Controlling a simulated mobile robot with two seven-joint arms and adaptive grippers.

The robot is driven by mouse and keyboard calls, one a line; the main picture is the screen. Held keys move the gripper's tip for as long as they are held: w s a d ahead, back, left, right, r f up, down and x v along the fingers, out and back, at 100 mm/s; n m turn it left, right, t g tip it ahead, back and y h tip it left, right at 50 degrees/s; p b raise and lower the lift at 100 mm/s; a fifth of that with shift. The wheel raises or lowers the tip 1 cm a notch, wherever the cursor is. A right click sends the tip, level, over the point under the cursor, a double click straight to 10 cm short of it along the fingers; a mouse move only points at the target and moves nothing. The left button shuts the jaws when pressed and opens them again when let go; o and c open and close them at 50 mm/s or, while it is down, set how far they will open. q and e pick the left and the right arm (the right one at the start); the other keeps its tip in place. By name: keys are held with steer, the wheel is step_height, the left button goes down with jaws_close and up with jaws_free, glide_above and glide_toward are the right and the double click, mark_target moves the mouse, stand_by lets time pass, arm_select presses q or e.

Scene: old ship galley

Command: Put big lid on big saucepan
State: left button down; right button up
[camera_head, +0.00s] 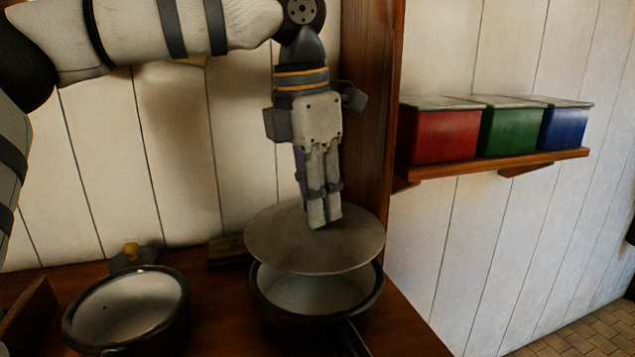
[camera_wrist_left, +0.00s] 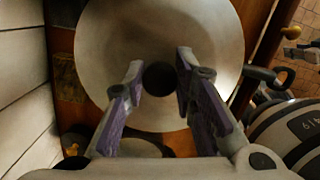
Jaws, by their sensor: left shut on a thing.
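My left gripper (camera_head: 322,222) comes down from above and is shut on the knob of the big lid (camera_head: 285,245), a wide flat grey disc. The lid is held just above the big saucepan (camera_head: 318,290), a dark pan with a pale inside. It covers the back of the pan's opening, and the front of the inside shows below it. The pan's handle (camera_head: 355,338) points toward the front right. In the left wrist view the dark knob (camera_wrist_left: 158,78) sits between the fingers (camera_wrist_left: 160,85), and the lid (camera_wrist_left: 215,40) hides most of the pan.
A second pan (camera_head: 130,308) stands open at the left on the wooden counter (camera_head: 405,325). Behind it is a small dark thing with a yellow knob (camera_head: 131,249). A wooden post (camera_head: 372,110) rises close behind the lid. Red, green and blue boxes (camera_head: 510,130) stand on a wall shelf.

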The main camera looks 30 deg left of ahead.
arm_select(q)
steer(key=shift+w+f, duration=0.1)
steer(key=shift+f, duration=2.7)
steer(key=shift+f, duration=0.45)
steer(key=c, duration=1.2)
jaws_free()
steer(key=shift+c, duration=0.2)
steer(key=shift+r, duration=3.5)
